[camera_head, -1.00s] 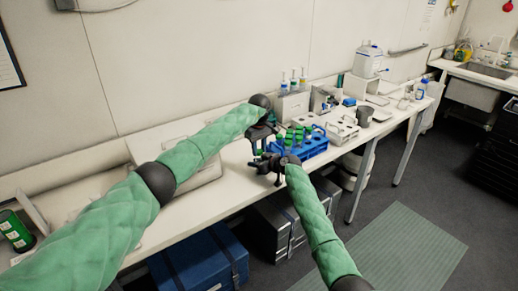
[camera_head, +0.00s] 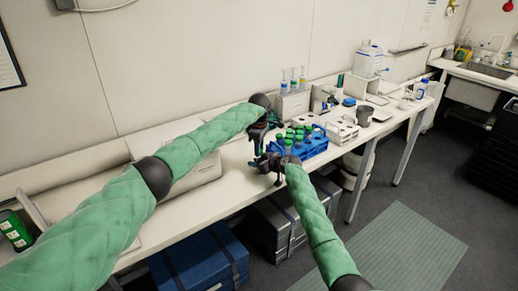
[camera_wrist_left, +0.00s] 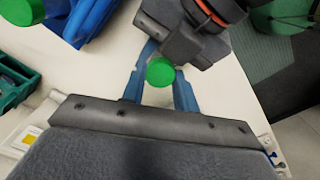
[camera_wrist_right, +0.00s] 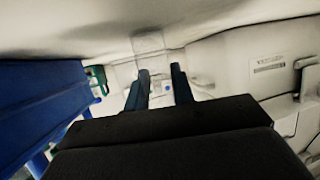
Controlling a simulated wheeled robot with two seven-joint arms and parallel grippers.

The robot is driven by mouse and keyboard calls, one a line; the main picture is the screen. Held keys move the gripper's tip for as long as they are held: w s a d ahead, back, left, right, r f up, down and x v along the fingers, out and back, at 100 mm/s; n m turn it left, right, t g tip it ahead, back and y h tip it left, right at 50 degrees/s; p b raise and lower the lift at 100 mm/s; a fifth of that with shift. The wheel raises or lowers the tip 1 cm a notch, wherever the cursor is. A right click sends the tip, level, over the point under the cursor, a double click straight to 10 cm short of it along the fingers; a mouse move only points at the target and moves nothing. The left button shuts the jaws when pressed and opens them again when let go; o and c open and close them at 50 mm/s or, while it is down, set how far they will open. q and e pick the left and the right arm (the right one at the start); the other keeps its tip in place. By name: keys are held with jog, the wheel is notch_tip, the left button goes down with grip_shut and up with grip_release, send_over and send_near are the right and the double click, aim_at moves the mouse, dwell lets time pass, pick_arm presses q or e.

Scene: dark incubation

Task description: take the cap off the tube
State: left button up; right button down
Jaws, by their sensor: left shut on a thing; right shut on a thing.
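The tube's green cap (camera_wrist_left: 160,71) sits between the two blue fingertips of my left gripper (camera_wrist_left: 158,88), which is shut on it from above. In the head view my left gripper (camera_head: 257,146) is just above my right gripper (camera_head: 264,164). My right gripper is shut on the tube below the cap; its fingers (camera_wrist_right: 160,86) show in the right wrist view, where the clear tube is hard to make out. The tube is mostly hidden in the head view. I cannot tell whether the cap is still seated on the tube.
A blue rack (camera_head: 314,149) with several green-capped tubes stands just right of the grippers. A white rack (camera_head: 342,131) and a grey cup (camera_head: 364,116) stand further along the white bench (camera_head: 225,190). The bench front near the grippers is clear.

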pick_arm(q)
jog(key=o, duration=1.1)
jog(key=shift+r, duration=0.1)
jog(key=shift+r, duration=2.2)
jog(key=shift+c, duration=0.4)
jog(key=shift+r+m, duration=1.1)
jog(key=shift+r, duration=0.4)
jog(key=shift+f, duration=3.8)
